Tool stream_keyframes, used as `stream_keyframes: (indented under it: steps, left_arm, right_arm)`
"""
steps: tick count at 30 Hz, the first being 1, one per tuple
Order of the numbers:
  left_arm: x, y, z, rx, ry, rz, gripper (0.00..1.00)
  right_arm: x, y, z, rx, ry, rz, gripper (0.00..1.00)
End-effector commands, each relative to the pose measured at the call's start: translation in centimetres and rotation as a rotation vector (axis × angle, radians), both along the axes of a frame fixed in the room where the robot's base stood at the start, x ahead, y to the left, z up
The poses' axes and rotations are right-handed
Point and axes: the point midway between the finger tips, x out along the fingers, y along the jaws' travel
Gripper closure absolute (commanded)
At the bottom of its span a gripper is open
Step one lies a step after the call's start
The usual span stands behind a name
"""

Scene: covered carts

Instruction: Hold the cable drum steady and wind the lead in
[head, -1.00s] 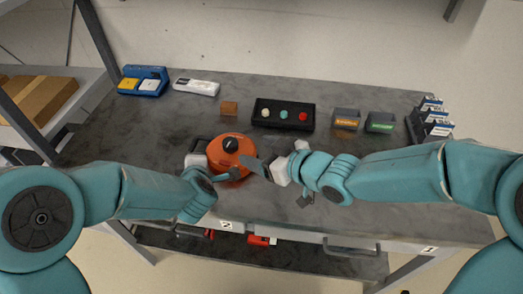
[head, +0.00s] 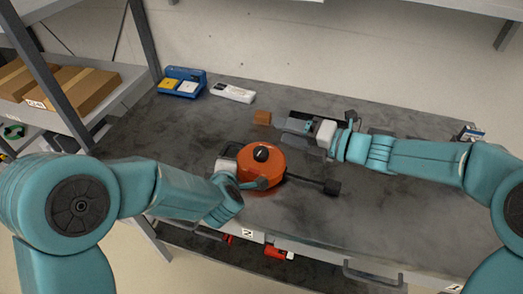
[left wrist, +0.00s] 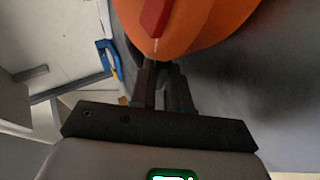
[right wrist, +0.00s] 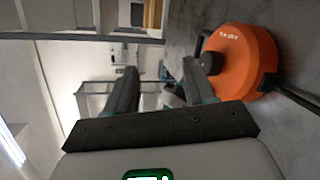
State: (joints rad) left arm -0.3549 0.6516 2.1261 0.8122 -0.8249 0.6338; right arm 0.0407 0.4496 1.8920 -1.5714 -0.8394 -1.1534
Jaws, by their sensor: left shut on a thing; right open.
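The orange cable drum (head: 270,158) with a black top knob stands on the grey cart top, left of centre. It also shows in the right wrist view (right wrist: 243,62). Its dark lead runs right to a black end piece (head: 332,187) lying on the top. My left gripper (head: 231,152) is at the drum's left side. In the left wrist view its fingers (left wrist: 165,75) are closed at the drum's edge, below a red part (left wrist: 155,17); the exact grip is hidden. My right gripper (head: 300,124) is open and empty, behind and right of the drum, apart from the lead.
A blue case (head: 182,83), a white device (head: 232,92) and a small brown block (head: 262,117) stand at the back. My right gripper partly covers a dark panel (head: 305,115). A shelf with boxes (head: 80,88) stands left. The front right top is clear.

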Motion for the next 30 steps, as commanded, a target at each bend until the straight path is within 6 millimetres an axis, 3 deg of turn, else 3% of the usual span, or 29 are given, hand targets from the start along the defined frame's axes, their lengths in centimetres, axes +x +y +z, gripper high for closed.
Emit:
stream_keyframes:
  steps: [6,12,16,20,30]
  left_arm:
    - [0.0,0.0,0.1,0.0,-0.001,0.0,1.0]
    - [0.0,0.0,0.0,0.0,-0.001,0.0,1.0]
    - [0.0,0.0,0.0,0.0,-0.001,0.0,1.0]
    - [0.0,0.0,0.0,0.0,-0.001,0.0,1.0]
    - [0.0,0.0,0.0,0.0,-0.001,0.0,1.0]
  right_arm:
    - [0.3,-1.8,-1.9,-0.39,-0.61,0.336,0.46]
    - [0.0,-3.5,-3.8,-0.579,-0.949,0.554,0.46]
    - [-0.1,-3.8,-4.4,-0.621,-1.036,0.615,0.46]
    - [0.2,-2.6,-5.0,-0.629,-1.053,0.627,0.46]
    - [1.7,3.9,-7.8,-0.628,-1.048,0.626,0.46]
